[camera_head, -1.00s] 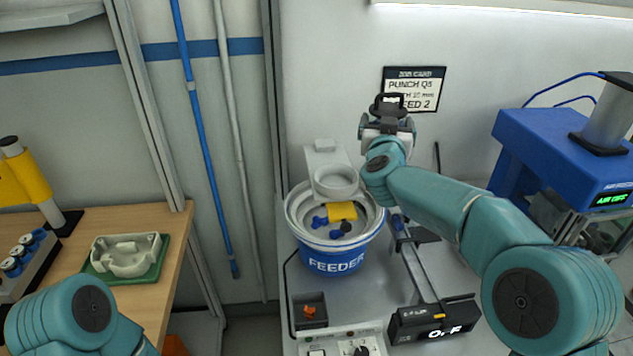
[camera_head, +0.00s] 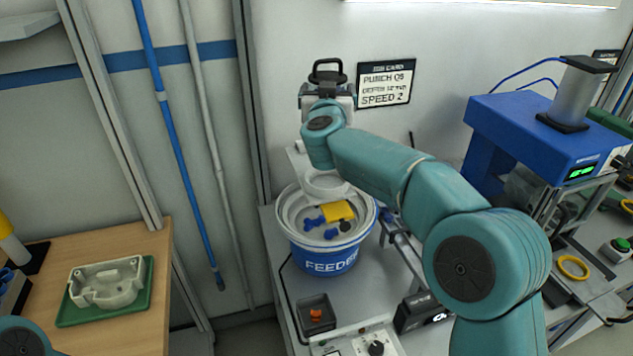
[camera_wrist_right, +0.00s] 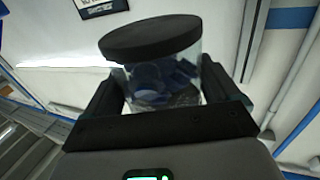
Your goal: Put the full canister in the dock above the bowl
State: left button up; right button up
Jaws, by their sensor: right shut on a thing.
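My right gripper (camera_wrist_right: 160,92) is shut on a clear canister (camera_wrist_right: 155,78) with a black lid and blue parts inside, seen in the right wrist view. In the head view the right gripper (camera_head: 328,84) is raised in front of the wall, and the canister is mostly hidden there. The dock (camera_head: 324,186) is a pale ring on a bracket above the feeder bowl (camera_head: 333,262). It looks empty, and part of its bracket is behind my right arm. The gripper appears straight above the dock in the picture, clearly apart from it. My left gripper is out of view.
The bowl holds a yellow piece (camera_head: 338,211) and several blue parts. A black box with an orange piece (camera_head: 316,314) and a control panel stand in front. A blue press (camera_head: 545,135) is at right. A green tray (camera_head: 80,309) with a pale casting lies on the left table.

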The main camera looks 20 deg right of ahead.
jog(key=f, duration=0.5)
jog(key=f+b, duration=0.1)
jog(key=f, duration=0.9)
jog(key=shift+w+d+f, duration=0.1)
jog(key=shift+d+f, duration=0.15)
jog(key=shift+f, duration=0.1)
notch_tip(320, 180, down, 4)
jog(key=shift+r, duration=0.25)
jog(key=shift+f, duration=0.3)
jog(key=o, duration=1.2)
jog(key=shift+a+f, duration=0.1)
jog(key=shift+f, duration=0.1)
jog(key=shift+o, duration=0.2)
